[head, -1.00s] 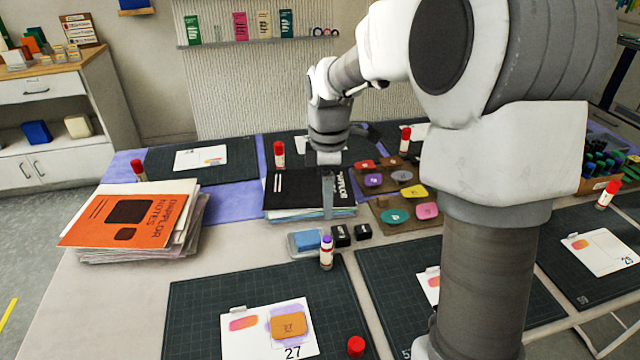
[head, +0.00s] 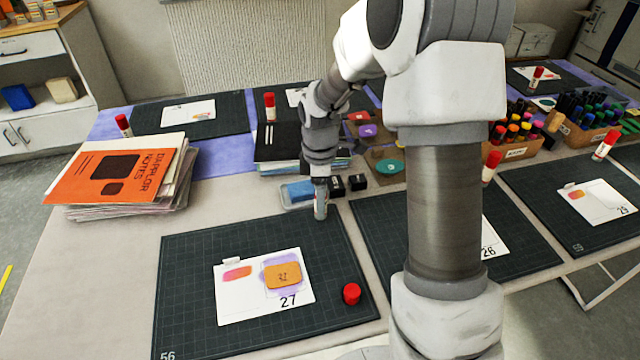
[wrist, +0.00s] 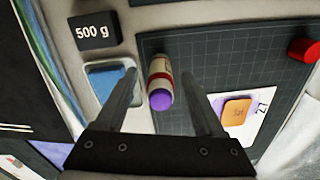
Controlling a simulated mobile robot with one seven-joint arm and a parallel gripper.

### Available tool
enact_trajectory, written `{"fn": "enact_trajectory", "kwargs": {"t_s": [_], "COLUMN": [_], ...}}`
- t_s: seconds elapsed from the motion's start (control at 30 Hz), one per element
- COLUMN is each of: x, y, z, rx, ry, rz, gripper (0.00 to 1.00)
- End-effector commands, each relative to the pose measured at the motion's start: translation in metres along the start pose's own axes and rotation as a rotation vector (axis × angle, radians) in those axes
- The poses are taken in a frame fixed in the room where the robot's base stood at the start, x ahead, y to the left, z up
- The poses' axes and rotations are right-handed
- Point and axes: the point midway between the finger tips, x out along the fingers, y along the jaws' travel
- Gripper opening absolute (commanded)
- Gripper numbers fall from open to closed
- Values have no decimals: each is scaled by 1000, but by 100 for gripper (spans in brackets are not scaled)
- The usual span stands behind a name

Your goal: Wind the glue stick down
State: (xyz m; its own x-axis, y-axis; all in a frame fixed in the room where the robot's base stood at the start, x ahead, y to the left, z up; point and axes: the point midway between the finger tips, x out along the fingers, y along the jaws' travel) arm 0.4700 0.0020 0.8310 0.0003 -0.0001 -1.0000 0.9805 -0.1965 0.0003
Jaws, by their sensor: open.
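The glue stick (head: 320,209) stands uncapped at the top edge of the mat with card 27. In the wrist view the glue stick (wrist: 161,84) shows a purple glue end toward the camera and a pale, red-banded body. My gripper (wrist: 158,73) is open, with one finger on each side of the stick and visible gaps between. In the head view my gripper (head: 320,184) is right above the stick and hides its top. A red cap (head: 351,293) sits apart at the mat's lower right; it also shows in the wrist view (wrist: 304,50).
A tray with a blue block (head: 299,190) and black weights (head: 357,183) stand close behind the stick. The dark mat (head: 200,320) holds card 27 (head: 236,300). A stack of papers with an orange notebook (head: 110,175) is at left. Bare table lies left of the mat.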

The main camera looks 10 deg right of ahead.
Motion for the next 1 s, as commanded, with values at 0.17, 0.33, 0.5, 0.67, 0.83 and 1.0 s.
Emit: {"fn": "enact_trajectory", "kwargs": {"t_s": [0.17,0.33,0.5,0.67,0.83,1.0], "x": [15,17,17,17,17,17], "y": [0,0,0,0,0,0], "z": [0,0,0,0,0,0], "rx": [1,1,1,1,1,1], "ry": [0,0,0,0,0,0], "rz": [-1,-1,0,0,0,0], "gripper": [71,71,69,40,9,0]}}
